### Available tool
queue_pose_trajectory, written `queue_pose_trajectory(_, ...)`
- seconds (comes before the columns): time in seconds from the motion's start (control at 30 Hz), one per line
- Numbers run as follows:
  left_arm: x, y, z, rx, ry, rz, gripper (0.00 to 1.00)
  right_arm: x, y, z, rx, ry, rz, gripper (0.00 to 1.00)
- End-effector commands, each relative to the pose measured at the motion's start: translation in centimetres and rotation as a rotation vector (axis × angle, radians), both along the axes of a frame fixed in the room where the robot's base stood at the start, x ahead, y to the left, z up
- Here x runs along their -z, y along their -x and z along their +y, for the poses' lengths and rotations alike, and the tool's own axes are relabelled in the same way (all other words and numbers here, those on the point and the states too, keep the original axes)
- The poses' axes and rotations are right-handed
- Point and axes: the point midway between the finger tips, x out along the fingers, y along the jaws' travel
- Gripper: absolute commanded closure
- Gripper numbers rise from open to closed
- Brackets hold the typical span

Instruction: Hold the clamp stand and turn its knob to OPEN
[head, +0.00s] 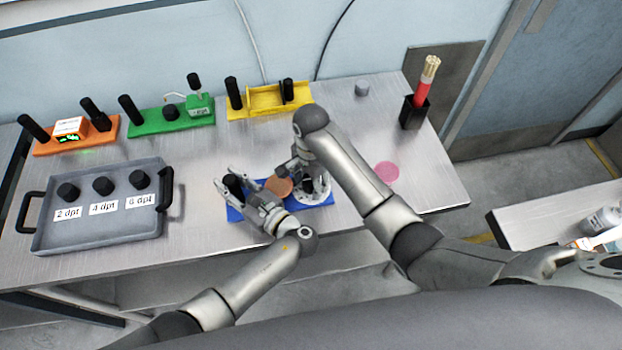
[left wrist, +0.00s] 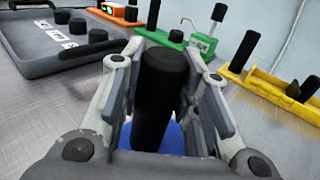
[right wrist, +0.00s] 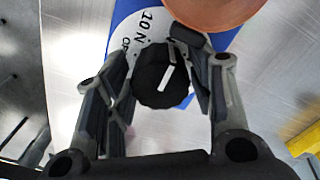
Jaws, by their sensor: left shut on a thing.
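The clamp stand's blue base (head: 318,206) lies on the table below my two hands. Its black post (left wrist: 160,98) stands upright between the fingers of my left gripper (head: 235,182), which is shut on it. A copper-coloured disc (head: 279,187) is at the stand's middle; it also shows in the right wrist view (right wrist: 215,12). The black knob (right wrist: 160,78) with a white pointer line sits on a white dial (right wrist: 143,36) marked "10 N"; the other lettering is partly hidden. My right gripper (right wrist: 160,85) points down with its fingers open on either side of the knob.
A grey tray (head: 95,237) with several black knobs stands at left. Orange (head: 48,149), green (head: 146,128) and yellow (head: 262,113) fixtures line the back. A black holder (head: 412,113) stands at back right. A pink disc (head: 387,171) lies right of the stand.

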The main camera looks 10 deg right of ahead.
Motion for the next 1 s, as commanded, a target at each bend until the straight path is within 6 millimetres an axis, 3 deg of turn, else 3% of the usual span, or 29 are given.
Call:
queue_pose_trajectory(0.03,0.0,0.01,0.01,0.0,-0.001,0.001,1.0,-0.02,-0.01,-0.02,0.0,0.0,0.0,0.61)
queue_pose_trajectory(0.23,0.0,0.01,0.01,0.0,-0.001,0.001,1.0,-0.03,-0.02,-0.02,0.0,0.001,-0.001,0.84)
queue_pose_trajectory(0.57,0.0,0.0,0.02,0.0,-0.001,0.001,1.0,-0.05,-0.03,-0.03,-0.058,0.001,-0.001,0.84)
queue_pose_trajectory(1.0,0.01,0.0,0.03,0.0,-0.001,0.001,1.0,-0.08,-0.04,-0.04,-0.404,0.001,-0.001,0.85)
